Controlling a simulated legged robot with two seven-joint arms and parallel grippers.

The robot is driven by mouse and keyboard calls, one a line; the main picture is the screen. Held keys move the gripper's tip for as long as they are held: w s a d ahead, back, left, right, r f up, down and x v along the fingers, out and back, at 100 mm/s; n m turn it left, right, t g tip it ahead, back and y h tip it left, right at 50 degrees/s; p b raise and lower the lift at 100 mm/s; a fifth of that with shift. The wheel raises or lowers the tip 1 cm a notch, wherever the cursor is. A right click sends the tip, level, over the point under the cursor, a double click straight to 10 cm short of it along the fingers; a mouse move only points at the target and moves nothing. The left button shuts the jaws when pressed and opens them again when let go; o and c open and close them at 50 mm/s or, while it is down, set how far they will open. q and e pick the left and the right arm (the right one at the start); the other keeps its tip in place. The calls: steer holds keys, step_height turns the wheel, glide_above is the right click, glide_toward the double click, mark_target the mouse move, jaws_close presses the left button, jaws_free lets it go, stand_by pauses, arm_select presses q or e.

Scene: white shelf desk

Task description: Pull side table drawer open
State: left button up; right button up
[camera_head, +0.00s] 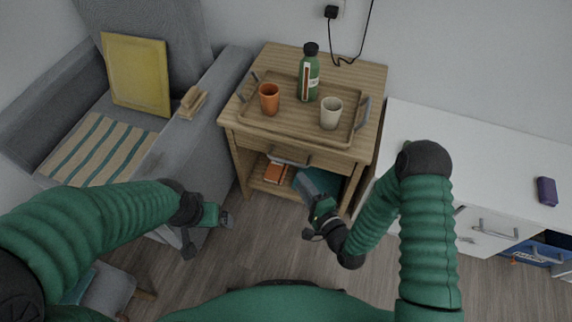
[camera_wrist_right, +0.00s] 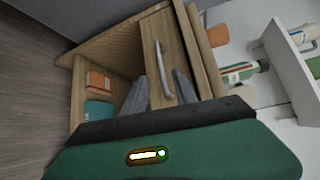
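The wooden side table (camera_head: 375,85) stands against the wall. Its drawer front (camera_head: 325,163) lies just under the top and looks closed, with a grey bar handle (camera_head: 290,161). The drawer front (camera_wrist_right: 180,55) and handle (camera_wrist_right: 160,65) also show in the right wrist view. My right gripper (camera_head: 303,182) is open just in front of the drawer, near the handle. In the wrist view the lower part of the handle appears between its two fingers (camera_wrist_right: 163,92); I cannot tell whether they touch it. My left gripper (camera_head: 210,231) is open and empty, low at the left, away from the table.
A wooden tray (camera_head: 290,125) on the table carries an orange cup (camera_head: 269,99), a pale cup (camera_head: 331,113) and a green bottle (camera_head: 308,78). Books (camera_head: 275,172) lie on the shelf below. A grey sofa (camera_head: 215,90) stands left; a white desk (camera_head: 480,150) stands right.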

mark_target(286, 160)
steer(key=b+x, duration=0.3)
steer(key=x, duration=0.8)
steer(key=shift+w+f, duration=0.1)
steer(key=shift+w, duration=0.05)
steer(key=shift+c, duration=0.4)
jaws_close()
steer(key=shift+f, duration=0.1)
